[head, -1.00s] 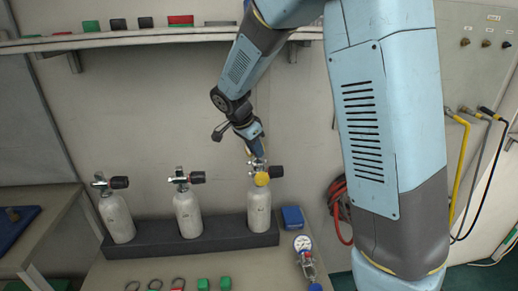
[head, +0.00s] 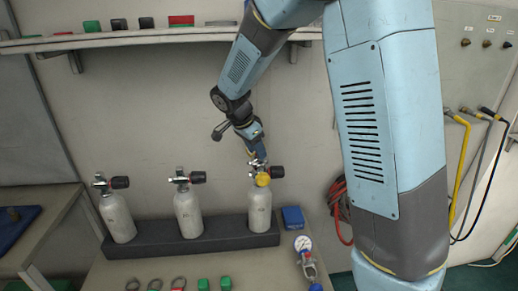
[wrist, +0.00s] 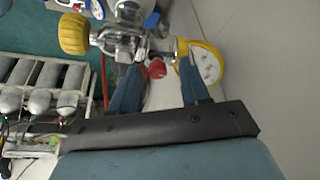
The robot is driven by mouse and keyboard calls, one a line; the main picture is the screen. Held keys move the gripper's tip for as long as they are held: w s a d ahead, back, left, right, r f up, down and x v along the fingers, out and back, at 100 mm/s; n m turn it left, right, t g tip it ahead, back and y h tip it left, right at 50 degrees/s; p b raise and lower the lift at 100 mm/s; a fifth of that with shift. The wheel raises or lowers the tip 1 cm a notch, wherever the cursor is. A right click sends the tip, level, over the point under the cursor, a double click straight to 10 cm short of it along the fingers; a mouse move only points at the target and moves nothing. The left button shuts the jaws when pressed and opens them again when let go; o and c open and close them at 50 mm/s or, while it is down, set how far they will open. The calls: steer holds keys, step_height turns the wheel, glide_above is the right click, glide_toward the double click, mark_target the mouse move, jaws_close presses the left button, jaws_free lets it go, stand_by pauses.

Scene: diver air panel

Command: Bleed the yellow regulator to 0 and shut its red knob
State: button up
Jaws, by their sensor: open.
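The yellow regulator (head: 262,180) sits on top of the right-hand grey cylinder (head: 259,211) in the head view. In the wrist view it shows a chrome body (wrist: 125,40), a ribbed yellow knob (wrist: 75,34) at left and a yellow-rimmed gauge (wrist: 203,66) at right. A small red knob (wrist: 157,69) shows between my two blue fingers. My gripper (wrist: 160,76) is open, one finger on each side of the red knob, with gaps visible. In the head view my gripper (head: 256,153) points down just above the regulator. The gauge reading is too small to read.
Two other cylinders, a middle one (head: 188,214) and a left one (head: 117,218), stand in the dark rack (head: 150,246). A blue box (head: 292,217) and a gauge assembly (head: 303,245) lie at right. A shelf (head: 130,40) runs above. Red hose (head: 338,205) hangs right.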

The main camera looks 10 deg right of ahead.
steer(key=s+a+r, duration=0.2)
steer(key=s+a, duration=0.1)
steer(key=a, duration=0.3)
steer(key=s+a+r, duration=0.2)
steer(key=s+a, duration=0.1)
steer(key=a, duration=0.3)
steer(key=shift+s+r, duration=0.25)
steer(key=shift+s, duration=0.1)
stand_by(2.0)
